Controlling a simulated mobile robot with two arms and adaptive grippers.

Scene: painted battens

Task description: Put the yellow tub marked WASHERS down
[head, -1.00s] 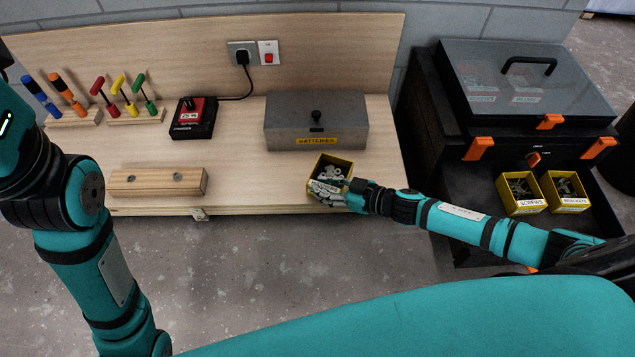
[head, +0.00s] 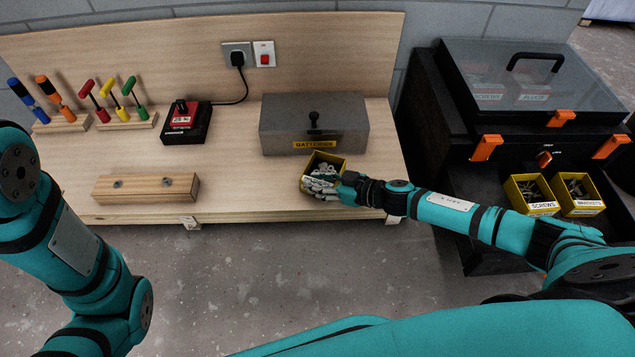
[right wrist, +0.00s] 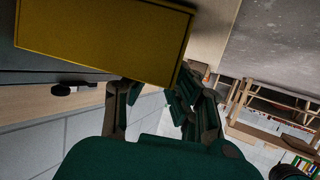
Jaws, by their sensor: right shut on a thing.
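The yellow tub (head: 308,165) is near the bench's front edge, in front of the grey BATTERIES box, and looks tilted. Grey washers show inside it. Its label is mostly covered by fingers and cannot be read. My right gripper (head: 334,186) is shut on the tub from its right front side. In the right wrist view a plain yellow face of the tub (right wrist: 105,38) fills the upper left, by the fingers (right wrist: 165,105). I cannot tell whether the tub touches the bench. Of my left arm only links show at the left; its gripper is out of view.
The wooden bench (head: 240,185) is clear between the batten block (head: 147,188) and the tub. The BATTERIES box (head: 314,125) stands close behind the tub. A charger (head: 186,122) and tool racks stand further left. SCREWS (head: 530,194) and another yellow tub (head: 577,194) stand right.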

